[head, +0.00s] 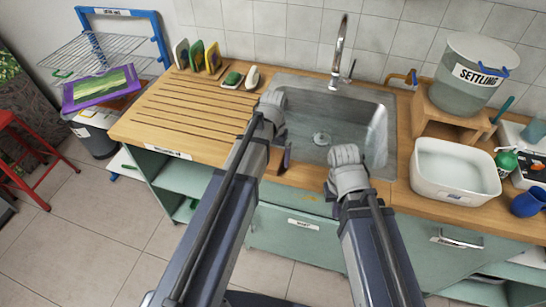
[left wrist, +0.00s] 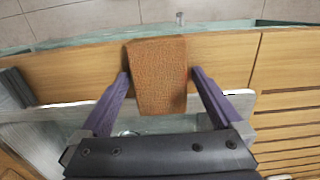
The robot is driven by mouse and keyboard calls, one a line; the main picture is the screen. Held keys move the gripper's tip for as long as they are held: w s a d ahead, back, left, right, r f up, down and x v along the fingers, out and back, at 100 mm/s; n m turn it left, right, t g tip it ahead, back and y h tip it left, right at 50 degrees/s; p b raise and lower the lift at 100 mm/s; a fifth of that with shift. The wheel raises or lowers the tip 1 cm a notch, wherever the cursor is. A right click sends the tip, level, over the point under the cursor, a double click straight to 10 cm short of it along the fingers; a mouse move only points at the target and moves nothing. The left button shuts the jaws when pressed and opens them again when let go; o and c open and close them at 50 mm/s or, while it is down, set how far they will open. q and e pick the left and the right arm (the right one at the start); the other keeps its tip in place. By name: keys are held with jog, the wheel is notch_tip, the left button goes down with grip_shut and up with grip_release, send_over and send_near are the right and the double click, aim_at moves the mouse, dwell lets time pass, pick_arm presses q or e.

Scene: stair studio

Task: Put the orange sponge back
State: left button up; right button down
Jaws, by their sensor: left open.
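The orange sponge (left wrist: 158,75) is at the sink's front rim. In the left wrist view it overlaps the wooden front strip of the counter and the sink edge.
Sponges stand upright in a row (head: 200,56) at the back left, with a green-topped brush (head: 232,78) and a white item (head: 252,77) beside them. The ribbed wooden drainboard (head: 185,110) is clear. A white basin (head: 455,172) and a "SETTLING" bucket (head: 470,80) stand right of the sink (head: 380,140).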

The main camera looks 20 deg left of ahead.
aim_at(273, 156)
pick_arm(q)
jog(key=shift+r, duration=0.15)
notch_tip(273, 156, up, 13)
jog(key=p, duration=1.3)
jog(key=s+d+m+y, duration=0.1)
jog(key=s+d+m, duration=0.2)
jog(key=s+d, duration=0.7)
jog(key=s, duration=0.4)
jog(key=shift+s+d, duration=0.2)
jog(key=shift+d, duration=0.05)
jog(key=shift+f, duration=0.25)
notch_tip(273, 156, down, 5)
jog(key=b, duration=0.5)
jog(key=shift+r, duration=0.15)
